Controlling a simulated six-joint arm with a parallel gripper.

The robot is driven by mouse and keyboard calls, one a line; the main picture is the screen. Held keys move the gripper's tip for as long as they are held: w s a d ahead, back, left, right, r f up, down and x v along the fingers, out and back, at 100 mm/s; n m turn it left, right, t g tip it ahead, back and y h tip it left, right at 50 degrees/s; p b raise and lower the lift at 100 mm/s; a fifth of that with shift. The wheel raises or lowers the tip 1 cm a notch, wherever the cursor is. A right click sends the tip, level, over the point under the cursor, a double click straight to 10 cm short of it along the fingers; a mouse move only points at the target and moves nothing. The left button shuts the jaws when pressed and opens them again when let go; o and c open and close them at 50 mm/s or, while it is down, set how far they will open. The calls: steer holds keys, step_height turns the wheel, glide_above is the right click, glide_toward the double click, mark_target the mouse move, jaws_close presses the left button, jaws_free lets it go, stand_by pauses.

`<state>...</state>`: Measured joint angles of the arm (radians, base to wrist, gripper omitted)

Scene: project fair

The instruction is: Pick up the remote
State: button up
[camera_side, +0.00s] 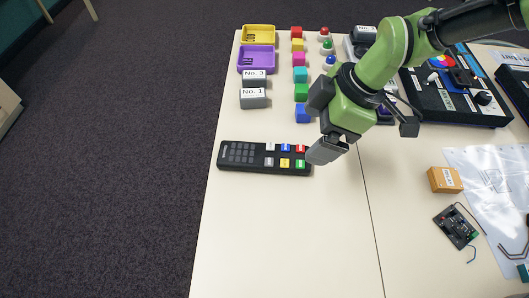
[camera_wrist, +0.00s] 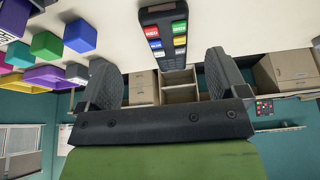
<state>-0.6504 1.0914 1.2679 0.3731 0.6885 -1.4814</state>
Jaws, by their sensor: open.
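The remote (camera_side: 240,155) is a long black bar lying flat on the cream table near its left edge. It has a dark keypad at the left end and red, blue, green, yellow and pale buttons at the right end. My gripper (camera_side: 364,141) is over the table by the remote's right end, with one grey finger close to that end in the side view. In the wrist view the remote (camera_wrist: 165,52) shows at top centre, beyond and between the two spread fingers of my gripper (camera_wrist: 163,75). My gripper is open and holds nothing.
Coloured blocks (camera_side: 300,75), a purple tray (camera_side: 256,60), a yellow tray (camera_side: 258,31) and labelled grey blocks (camera_side: 253,98) stand behind the remote. A cardboard box (camera_side: 444,179) and a circuit board (camera_side: 456,227) lie right. The table's front is clear.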

mark_target(297, 156)
steer(key=x, duration=0.6)
steer(key=shift+s+f, duration=0.35)
steer(key=shift+c, duration=0.2)
steer(key=c, duration=1)
